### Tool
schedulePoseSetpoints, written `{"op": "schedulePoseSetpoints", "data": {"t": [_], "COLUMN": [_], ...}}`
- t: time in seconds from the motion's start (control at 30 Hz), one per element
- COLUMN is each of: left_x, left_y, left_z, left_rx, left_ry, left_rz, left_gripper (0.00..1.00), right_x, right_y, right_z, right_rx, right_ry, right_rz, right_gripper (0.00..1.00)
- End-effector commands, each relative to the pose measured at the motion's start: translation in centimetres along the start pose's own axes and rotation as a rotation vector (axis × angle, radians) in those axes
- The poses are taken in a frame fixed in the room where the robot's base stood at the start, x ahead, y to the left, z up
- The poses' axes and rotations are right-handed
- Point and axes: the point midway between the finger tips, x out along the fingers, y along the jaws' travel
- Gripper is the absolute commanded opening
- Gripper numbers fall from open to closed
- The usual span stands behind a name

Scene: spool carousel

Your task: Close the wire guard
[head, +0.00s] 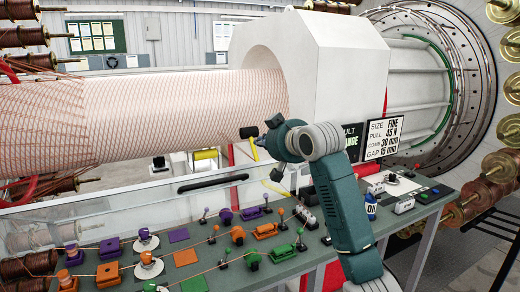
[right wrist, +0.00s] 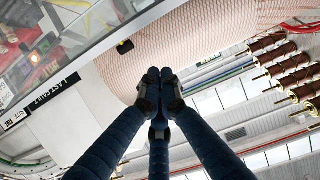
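The wire guard (head: 110,212) appears to be a clear panel with a pale frame. It stands low between the wire-wrapped cylinder and the bench in the head view. Its black bar handle (head: 212,183) is on the panel's right part. My left gripper is not in view.
The bench (head: 330,240) below holds purple, orange and green spool fittings and small posts. The large wire-wrapped cylinder (head: 180,100) runs into the white housing (head: 330,60). A sign (head: 384,137) stands at the right. Copper spools line both sides.

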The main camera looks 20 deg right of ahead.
Motion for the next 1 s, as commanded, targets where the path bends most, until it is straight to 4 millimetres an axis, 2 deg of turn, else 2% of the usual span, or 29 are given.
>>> {"op": "schedulePoseSetpoints", "data": {"t": [0.03,0.2,0.3,0.53,1.0], "left_x": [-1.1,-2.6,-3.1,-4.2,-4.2], "left_y": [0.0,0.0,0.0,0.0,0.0], "left_z": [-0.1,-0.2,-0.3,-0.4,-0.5], "left_rx": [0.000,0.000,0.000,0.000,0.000], "left_ry": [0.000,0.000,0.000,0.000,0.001], "left_rz": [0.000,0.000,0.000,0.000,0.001], "left_gripper": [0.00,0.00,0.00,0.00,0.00], "right_x": [0.9,4.0,3.6,2.9,2.7], "right_y": [-0.1,0.0,0.0,0.0,0.0], "right_z": [-0.4,-0.4,1.1,3.2,3.8], "right_rx": [0.002,0.001,-0.002,-0.001,-0.001], "right_ry": [-0.004,-0.004,-0.003,0.000,0.001], "right_rz": [-0.001,0.000,0.001,0.001,0.001], "right_gripper": [0.00,0.00,0.00,0.00,0.00]}}
